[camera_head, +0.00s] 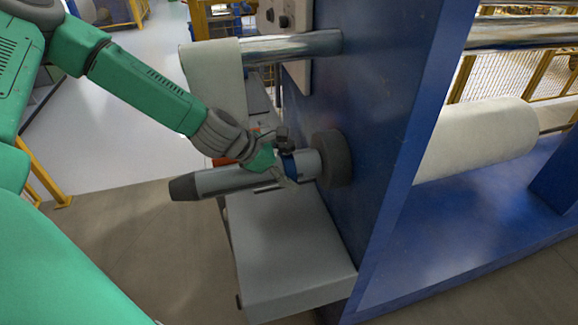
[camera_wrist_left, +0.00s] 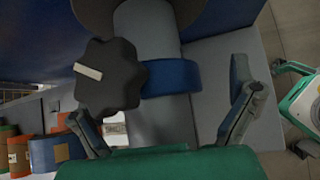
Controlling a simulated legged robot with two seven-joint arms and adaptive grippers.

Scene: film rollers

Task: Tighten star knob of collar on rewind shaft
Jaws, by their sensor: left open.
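The rewind shaft (camera_head: 215,182) is a grey cylinder that sticks out to the left from a dark round flange (camera_head: 333,158) on the blue machine frame. A blue collar (camera_wrist_left: 172,79) sits around the shaft, and it also shows in the head view (camera_head: 291,165). The black star knob (camera_wrist_left: 112,85), with a pale bar mark on its face, is at the collar's left side in the left wrist view. My left gripper (camera_head: 277,163) is open at the collar. Its fingers lie on either side of the shaft, one close below the knob; contact cannot be told. My right gripper is out of view.
A grey box-like ledge (camera_head: 290,250) lies below the shaft. The blue machine frame (camera_head: 375,120) rises on the right. Orange and blue items (camera_wrist_left: 45,150) stand at lower left in the wrist view.

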